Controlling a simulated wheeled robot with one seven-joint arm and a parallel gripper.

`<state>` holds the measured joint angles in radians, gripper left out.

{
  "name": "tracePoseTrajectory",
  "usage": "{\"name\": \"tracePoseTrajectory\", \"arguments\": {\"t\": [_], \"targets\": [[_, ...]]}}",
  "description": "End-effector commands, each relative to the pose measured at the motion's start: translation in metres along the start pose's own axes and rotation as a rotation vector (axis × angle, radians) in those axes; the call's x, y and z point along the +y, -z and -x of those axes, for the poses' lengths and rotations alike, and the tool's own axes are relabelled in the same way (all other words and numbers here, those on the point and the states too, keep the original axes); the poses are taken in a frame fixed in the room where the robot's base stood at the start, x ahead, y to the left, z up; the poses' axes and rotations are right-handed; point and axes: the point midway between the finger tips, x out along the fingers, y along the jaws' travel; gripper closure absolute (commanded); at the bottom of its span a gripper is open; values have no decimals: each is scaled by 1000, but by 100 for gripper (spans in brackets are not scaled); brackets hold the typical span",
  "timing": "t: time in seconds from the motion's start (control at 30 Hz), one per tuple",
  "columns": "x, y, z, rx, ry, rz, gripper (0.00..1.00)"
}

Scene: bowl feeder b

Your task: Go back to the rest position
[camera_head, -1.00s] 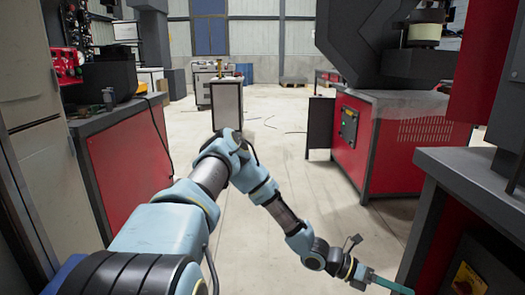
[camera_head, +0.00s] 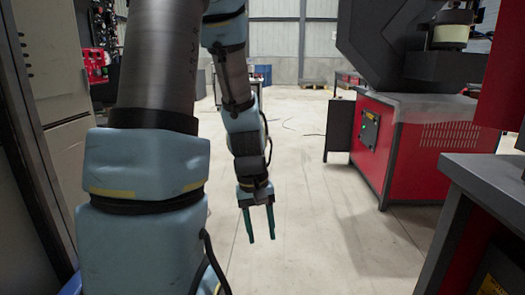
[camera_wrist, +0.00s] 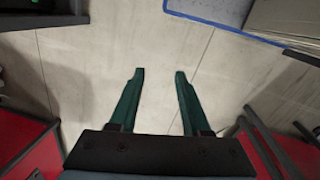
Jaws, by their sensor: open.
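My gripper (camera_head: 260,238) hangs fingers-down in the middle of the head view, over bare floor. Its two green fingers are apart with nothing between them. In the wrist view the gripper (camera_wrist: 158,75) also shows open and empty above the pale floor. My arm is folded up close in front of the head camera and hides much of the left side.
A red and grey machine (camera_head: 405,150) stands at the right. A dark-topped bench (camera_head: 490,185) is at the near right, and a pale cabinet (camera_head: 50,80) at the left. The floor (camera_head: 330,235) between is clear. A blue-edged board (camera_wrist: 215,12) shows in the wrist view.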

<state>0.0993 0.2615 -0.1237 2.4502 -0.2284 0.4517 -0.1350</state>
Motion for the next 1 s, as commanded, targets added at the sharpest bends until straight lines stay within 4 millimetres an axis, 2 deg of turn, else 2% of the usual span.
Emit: {"name": "tracePoseTrajectory", "arguments": {"t": [0.1,0.33,0.4,0.67,1.0], "targets": [[-24,0,25,79,39,-91,52],[-60,-6,59,186,109,-235,52],[-56,-7,79,180,108,-235,52],[-49,-10,130,178,107,-232,52],[-36,-15,235,177,107,-231,52]]}}
